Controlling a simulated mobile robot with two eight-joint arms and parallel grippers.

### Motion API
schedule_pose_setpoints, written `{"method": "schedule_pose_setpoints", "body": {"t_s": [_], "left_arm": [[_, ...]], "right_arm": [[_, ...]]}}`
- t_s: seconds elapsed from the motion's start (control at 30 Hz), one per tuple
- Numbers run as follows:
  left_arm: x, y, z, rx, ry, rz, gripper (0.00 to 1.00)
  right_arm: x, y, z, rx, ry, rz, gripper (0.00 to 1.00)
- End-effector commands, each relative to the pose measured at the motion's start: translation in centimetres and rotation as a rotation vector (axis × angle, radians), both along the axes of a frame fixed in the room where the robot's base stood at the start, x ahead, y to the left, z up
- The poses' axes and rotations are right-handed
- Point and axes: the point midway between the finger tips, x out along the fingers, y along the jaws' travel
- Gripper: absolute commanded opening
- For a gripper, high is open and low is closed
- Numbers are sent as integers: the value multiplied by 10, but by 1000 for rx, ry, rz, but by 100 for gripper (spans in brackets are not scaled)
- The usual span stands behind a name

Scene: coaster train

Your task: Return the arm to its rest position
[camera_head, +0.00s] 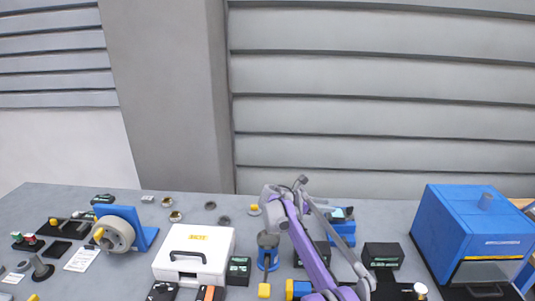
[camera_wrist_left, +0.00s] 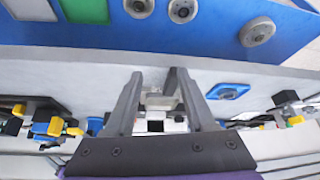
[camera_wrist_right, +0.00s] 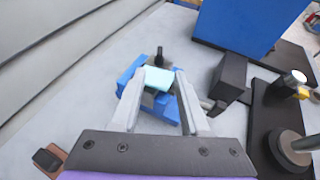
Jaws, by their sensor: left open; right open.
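My right arm reaches in from the bottom centre of the head view. Its gripper (camera_head: 326,208) points to the right, close to a blue fixture (camera_head: 343,238) near the table's back. In the right wrist view the right gripper (camera_wrist_right: 160,78) is open. A pale cyan piece (camera_wrist_right: 158,79) on the blue fixture (camera_wrist_right: 129,77) shows between its fingertips; I cannot tell whether they touch it. My left gripper (camera_wrist_left: 158,76) is open in the left wrist view, with nothing seen held. The left arm is outside the head view.
A blue box-shaped machine (camera_head: 470,235) stands at the right. A black box (camera_head: 383,256) lies between it and the arm. A white case (camera_head: 194,254) and a blue stand with a grey wheel (camera_head: 118,233) are at the left. A wall rises behind the table.

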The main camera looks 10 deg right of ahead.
Motion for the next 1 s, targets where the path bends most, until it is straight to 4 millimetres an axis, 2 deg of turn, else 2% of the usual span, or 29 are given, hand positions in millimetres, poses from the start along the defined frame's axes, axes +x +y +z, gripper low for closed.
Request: {"method": "schedule_pose_setpoints", "body": {"t_s": [0.17,0.37,0.67,0.87,1.0], "left_arm": [[0,0,0,0,0,0,55],[0,0,0,0,0,0,55],[0,0,0,0,0,0,55],[0,0,0,0,0,0,55],[0,0,0,0,0,0,55]], "right_arm": [[-21,3,14,106,-100,-31,45],[-79,18,31,350,-324,-133,45],[-193,54,33,727,-650,-385,45],[-278,84,14,967,-845,-613,45],[-338,107,-8,1127,-967,-801,45]]}}
